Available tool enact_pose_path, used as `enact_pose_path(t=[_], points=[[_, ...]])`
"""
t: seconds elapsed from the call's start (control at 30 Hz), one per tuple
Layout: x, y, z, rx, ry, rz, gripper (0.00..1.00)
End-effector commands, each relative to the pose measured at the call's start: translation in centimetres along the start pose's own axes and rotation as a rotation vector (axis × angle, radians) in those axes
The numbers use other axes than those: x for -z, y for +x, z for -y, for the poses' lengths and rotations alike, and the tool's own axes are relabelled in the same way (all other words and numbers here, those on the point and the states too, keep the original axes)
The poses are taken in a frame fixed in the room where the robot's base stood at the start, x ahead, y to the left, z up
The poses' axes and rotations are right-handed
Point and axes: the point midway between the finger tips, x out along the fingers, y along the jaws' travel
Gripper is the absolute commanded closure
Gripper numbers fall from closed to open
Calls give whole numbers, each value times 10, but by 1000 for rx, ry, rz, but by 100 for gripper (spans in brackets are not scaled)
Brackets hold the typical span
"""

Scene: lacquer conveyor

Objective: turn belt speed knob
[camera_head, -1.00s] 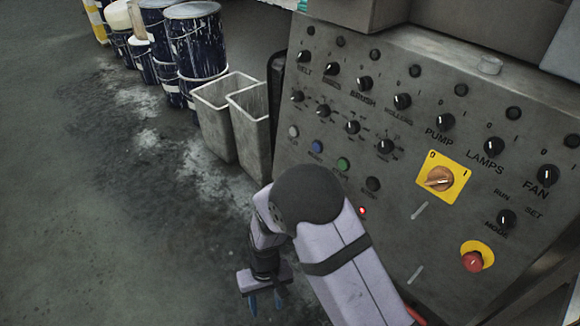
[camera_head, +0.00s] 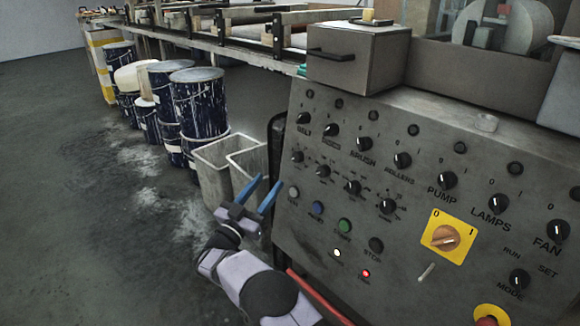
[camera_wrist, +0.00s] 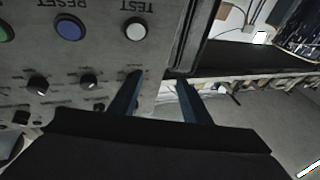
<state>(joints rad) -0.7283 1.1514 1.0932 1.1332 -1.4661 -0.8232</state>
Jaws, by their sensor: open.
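The grey control panel (camera_head: 400,235) fills the right of the head view. The small black knob (camera_head: 297,157) below the BELT selector (camera_head: 303,118) seems to be the belt speed knob; its own label is too small to read. A small black knob, likely the same one, shows in the upside-down wrist view (camera_wrist: 88,82). My gripper (camera_head: 268,181) is open and empty, its blue fingers raised just left of the panel's lower left part. In the wrist view its fingertips (camera_wrist: 159,78) are near the panel's side edge, apart from the knob.
White TEST (camera_head: 293,193), blue RESET (camera_head: 317,208) and green (camera_head: 344,226) buttons sit below the small knobs. Open floor lies further left.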

Motion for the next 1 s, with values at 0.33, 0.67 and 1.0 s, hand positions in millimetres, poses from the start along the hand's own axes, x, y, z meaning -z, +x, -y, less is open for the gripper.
enact_pose_path(t=[0.33,0.67,1.0], points=[[31,-5,-37,-161,-208,-110,56],[32,10,-39,-161,-212,-109,56],[36,51,-46,-161,-209,-109,56]])
